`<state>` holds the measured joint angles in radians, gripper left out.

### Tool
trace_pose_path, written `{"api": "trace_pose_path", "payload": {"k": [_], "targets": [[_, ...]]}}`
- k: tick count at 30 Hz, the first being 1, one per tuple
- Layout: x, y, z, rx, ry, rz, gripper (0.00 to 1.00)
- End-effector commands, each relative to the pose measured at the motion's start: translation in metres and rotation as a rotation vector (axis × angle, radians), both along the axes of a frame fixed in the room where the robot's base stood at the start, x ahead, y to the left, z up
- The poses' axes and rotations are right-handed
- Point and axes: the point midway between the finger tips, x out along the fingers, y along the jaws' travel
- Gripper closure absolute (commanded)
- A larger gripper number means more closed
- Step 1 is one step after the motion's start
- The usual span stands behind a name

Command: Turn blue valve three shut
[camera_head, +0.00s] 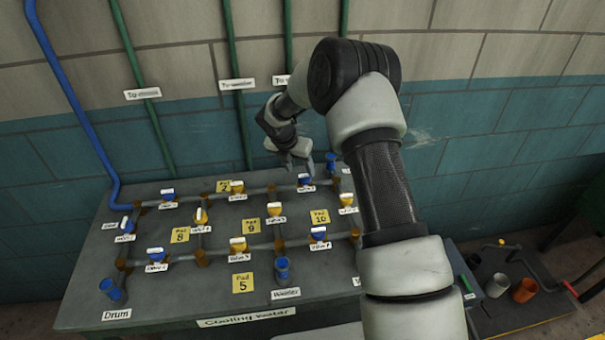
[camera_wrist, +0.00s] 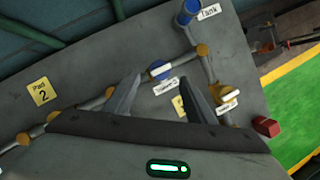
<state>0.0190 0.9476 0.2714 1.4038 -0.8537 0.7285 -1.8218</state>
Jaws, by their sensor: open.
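A blue valve (camera_head: 305,180) with a pale handle sits on the back pipe of the board, right of centre. In the wrist view this blue valve (camera_wrist: 158,70) lies just beyond my fingertips, its pale handle roughly along the pipe. Its small tag (camera_wrist: 166,86) is too blurred to read surely. My gripper (camera_head: 298,166) is open and empty, close above and behind this valve in the head view. In the wrist view my gripper (camera_wrist: 160,88) has its fingers apart, with the tag showing between them. Other blue valves stand at the back left (camera_head: 168,195) and front right (camera_head: 318,234).
Yellow valves (camera_head: 237,187) and yellow pad notes (camera_head: 242,283) are spread over the grey board (camera_head: 190,310). A blue cup-like fitting (camera_head: 332,160) stands right of the gripper. Blue and green pipes rise along the wall. My arm hides the board's right side.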

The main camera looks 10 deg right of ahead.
Motion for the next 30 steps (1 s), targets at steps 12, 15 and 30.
{"api": "trace_pose_path", "payload": {"k": [12, 15, 30], "targets": [[0.014, -0.013, -0.044, 0.001, -0.001, -0.001, 0.5], [0.014, -0.014, -0.045, 0.001, -0.001, -0.001, 0.5], [0.014, -0.013, -0.045, 0.001, -0.001, -0.002, 0.9]]}}
